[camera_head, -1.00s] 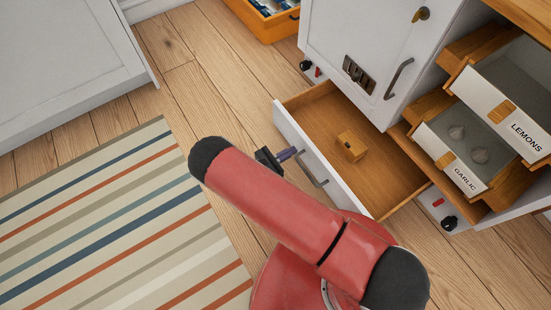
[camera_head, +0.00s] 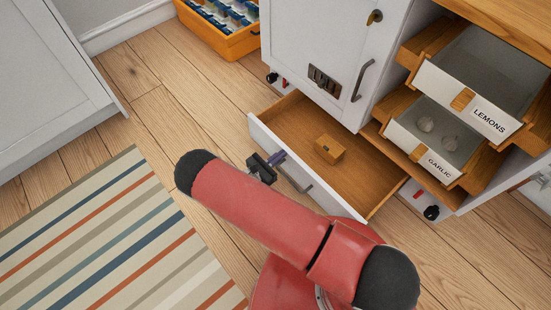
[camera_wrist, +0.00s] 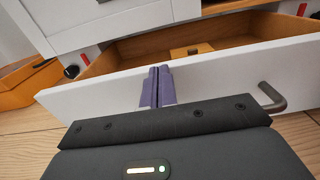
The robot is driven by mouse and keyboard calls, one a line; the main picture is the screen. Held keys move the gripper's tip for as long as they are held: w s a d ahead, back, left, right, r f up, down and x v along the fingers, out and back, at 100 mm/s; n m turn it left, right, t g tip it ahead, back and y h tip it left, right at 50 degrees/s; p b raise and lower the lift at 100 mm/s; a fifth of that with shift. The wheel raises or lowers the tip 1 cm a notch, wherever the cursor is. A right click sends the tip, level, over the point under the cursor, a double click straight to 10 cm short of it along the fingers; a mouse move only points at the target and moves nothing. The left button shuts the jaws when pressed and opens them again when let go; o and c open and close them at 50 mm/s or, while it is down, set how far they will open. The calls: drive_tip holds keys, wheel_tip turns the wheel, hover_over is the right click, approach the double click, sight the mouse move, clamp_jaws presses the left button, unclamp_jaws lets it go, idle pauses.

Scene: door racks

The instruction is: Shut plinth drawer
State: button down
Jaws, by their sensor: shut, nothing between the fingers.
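The plinth drawer (camera_head: 377,185) stands open at the foot of the white cabinet, with its white front panel and grey bar handle (camera_head: 294,178). A small wooden block (camera_head: 329,149) lies inside it. My gripper (camera_head: 277,157) is at the outer face of the drawer front, left of the handle. In the wrist view the purple fingers (camera_wrist: 158,86) are together and empty, in front of the white drawer front (camera_wrist: 225,75). The handle (camera_wrist: 272,97) is to their right. I cannot tell whether the fingertips touch the panel.
Above right, open bins marked LEMONS (camera_head: 468,110) and GARLIC (camera_head: 427,157) jut out. An orange crate (camera_head: 232,40) stands on the floor at the back. A striped rug (camera_head: 110,240) lies at left. Black knobs (camera_head: 431,212) sit on the plinth beside the drawer.

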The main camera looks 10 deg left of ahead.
drive_tip(key=b+x, duration=0.3)
drive_tip(key=x, duration=1.9)
drive_tip(key=shift+w+d, duration=0.25)
drive_tip(key=shift+w, duration=0.05)
